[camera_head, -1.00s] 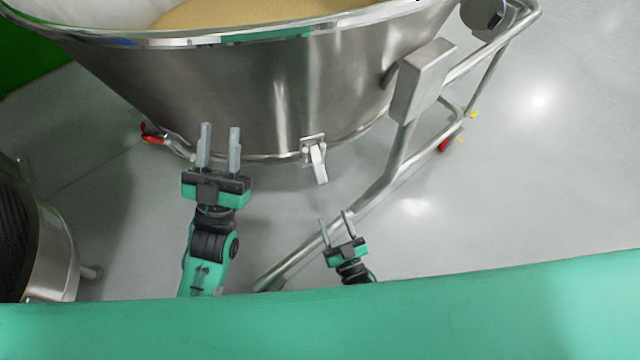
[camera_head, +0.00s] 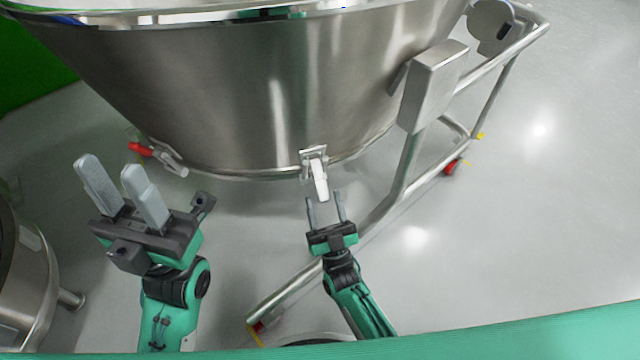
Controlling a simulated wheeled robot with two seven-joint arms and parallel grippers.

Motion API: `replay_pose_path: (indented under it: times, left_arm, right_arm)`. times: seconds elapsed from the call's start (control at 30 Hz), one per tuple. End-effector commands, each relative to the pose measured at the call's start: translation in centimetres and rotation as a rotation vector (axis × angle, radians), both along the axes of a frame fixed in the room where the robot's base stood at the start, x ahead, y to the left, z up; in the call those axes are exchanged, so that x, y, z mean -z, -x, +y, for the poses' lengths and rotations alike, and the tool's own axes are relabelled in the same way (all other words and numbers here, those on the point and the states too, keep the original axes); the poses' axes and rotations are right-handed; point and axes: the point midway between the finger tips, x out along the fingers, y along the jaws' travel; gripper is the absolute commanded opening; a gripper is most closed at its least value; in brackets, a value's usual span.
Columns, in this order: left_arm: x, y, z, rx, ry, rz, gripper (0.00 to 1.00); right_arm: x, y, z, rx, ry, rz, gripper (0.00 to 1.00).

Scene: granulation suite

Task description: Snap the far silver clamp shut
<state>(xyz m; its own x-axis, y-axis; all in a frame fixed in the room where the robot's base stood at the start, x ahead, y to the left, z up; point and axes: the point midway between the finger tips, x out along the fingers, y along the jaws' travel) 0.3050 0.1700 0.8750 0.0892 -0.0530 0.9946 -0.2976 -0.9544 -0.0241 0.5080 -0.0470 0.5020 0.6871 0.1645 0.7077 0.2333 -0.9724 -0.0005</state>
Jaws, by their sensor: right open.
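A silver clamp (camera_head: 314,164) sits on the lower rim of the steel bowl (camera_head: 250,95), with its pale lever (camera_head: 320,184) hanging down and outward from the rim. A second clamp (camera_head: 168,161) with a red end is on the rim further left. My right gripper (camera_head: 325,197) is open just below the silver clamp. Its fingertips are at the lever's lower end, one on each side in the picture; I cannot tell whether they touch it. My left gripper (camera_head: 112,170) is open and empty at the left, raised closer to the camera, below the red-ended clamp in the picture.
A tubular frame (camera_head: 400,180) with a grey box (camera_head: 433,86) stands right of the bowl, and its lower tube passes behind my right arm. A steel vessel (camera_head: 25,285) is at the lower left. Grey floor (camera_head: 520,200) is clear at right.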

Motion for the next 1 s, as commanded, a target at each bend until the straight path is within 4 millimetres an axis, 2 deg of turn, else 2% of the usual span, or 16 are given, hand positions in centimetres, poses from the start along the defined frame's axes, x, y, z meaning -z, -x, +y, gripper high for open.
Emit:
replay_pose_path:
  times: [0.1,0.3,0.67,0.9,0.93,1.0]
  left_arm:
    - [0.0,0.0,0.0,0.000,0.001,-0.006,0.36]
    - [0.0,0.0,0.0,0.000,0.002,-0.009,0.36]
    - [0.0,0.0,0.0,0.000,0.001,-0.011,0.36]
    - [-0.1,0.0,0.0,0.001,0.002,-0.013,0.36]
    - [-0.1,0.1,0.0,0.001,0.002,-0.013,0.36]
    - [-0.1,0.1,0.0,0.001,0.002,-0.013,0.36]
  right_arm:
    - [-1.5,-1.5,0.3,0.001,-0.001,-0.003,0.49]
    - [-3.0,-3.0,0.7,0.000,0.000,0.000,0.49]
    - [-3.4,-3.4,0.8,0.000,0.000,0.001,0.49]
    - [-3.4,-3.4,0.8,0.000,0.000,0.001,0.04]
    - [-3.4,-3.4,0.8,0.000,0.000,0.001,0.00]
    - [-3.4,-3.4,0.8,0.000,0.000,0.001,0.00]
